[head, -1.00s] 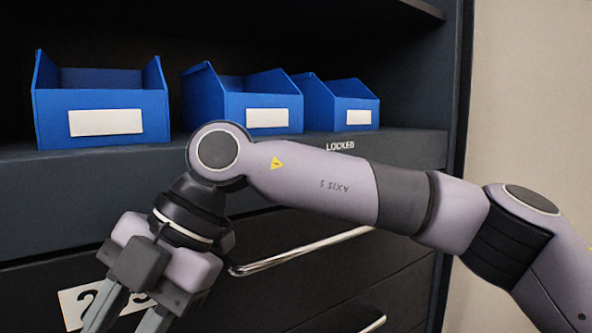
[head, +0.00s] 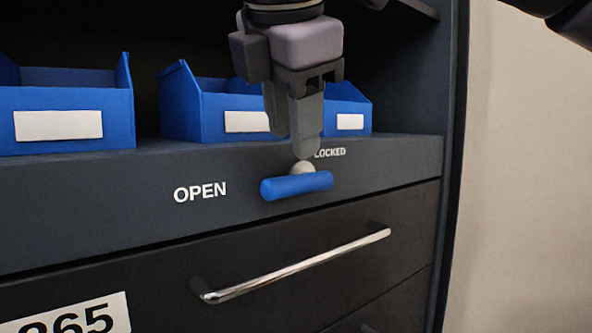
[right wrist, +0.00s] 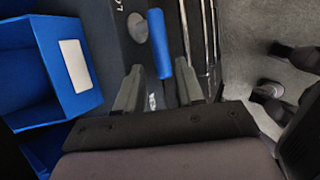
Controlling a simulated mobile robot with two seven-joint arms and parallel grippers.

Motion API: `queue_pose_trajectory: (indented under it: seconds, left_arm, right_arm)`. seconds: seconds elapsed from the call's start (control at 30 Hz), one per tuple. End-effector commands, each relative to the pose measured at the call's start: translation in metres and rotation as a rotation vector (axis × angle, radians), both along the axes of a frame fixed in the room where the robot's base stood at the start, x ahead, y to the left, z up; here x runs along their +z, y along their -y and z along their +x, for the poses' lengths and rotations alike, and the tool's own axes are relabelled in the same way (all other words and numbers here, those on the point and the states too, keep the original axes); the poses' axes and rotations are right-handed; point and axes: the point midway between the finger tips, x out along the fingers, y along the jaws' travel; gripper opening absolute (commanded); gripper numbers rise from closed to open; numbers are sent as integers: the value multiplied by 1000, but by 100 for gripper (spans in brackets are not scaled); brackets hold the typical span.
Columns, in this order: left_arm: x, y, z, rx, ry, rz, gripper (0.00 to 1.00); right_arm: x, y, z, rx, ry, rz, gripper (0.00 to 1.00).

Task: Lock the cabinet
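The dark cabinet front (head: 110,225) has a blue bar handle (head: 297,186) on a pale round hub (head: 303,167). The bar lies nearly level, to the right of the white OPEN label (head: 200,192). The LOCKED label (head: 331,153) is up and right of the hub, its start partly hidden. My right gripper (head: 292,140) comes down from above, its fingertips just over the hub and bar in the head view. In the right wrist view the fingers (right wrist: 158,72) are apart, with the blue bar (right wrist: 158,42) showing between and beyond the tips; contact is unclear. My left gripper is out of view.
Blue bins (head: 70,115) with white labels stand on the shelf above, some close behind my right gripper. A drawer with a chrome pull (head: 295,264) lies below the handle. A pale wall (head: 530,170) is clear at the right.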

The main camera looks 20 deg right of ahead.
Motion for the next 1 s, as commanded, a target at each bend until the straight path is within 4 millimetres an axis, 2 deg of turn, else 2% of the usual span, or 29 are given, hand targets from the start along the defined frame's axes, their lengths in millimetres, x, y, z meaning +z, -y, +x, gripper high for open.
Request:
queue_pose_trajectory:
  seconds: [0.4, 0.57, 0.8, 0.83, 0.9, 0.93, 1.0]
  left_arm:
    - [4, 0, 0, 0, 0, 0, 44]
    - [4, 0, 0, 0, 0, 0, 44]
    - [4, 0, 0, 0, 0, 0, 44]
    - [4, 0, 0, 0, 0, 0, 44]
    - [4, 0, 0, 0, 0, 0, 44]
    - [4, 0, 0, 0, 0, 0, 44]
    - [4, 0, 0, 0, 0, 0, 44]
  right_arm:
    - [-48, 13, 29, 1, -2, -1, 38]
    - [-57, 15, 34, 1, -3, 1, 38]
    - [-58, 15, 35, 1, -2, 1, 38]
    - [-58, 15, 35, 1, -2, 1, 31]
    - [-58, 15, 35, 2, -2, 2, 8]
    - [-58, 15, 35, 2, -2, 1, 0]
    - [-57, 15, 35, 2, -2, 1, 0]
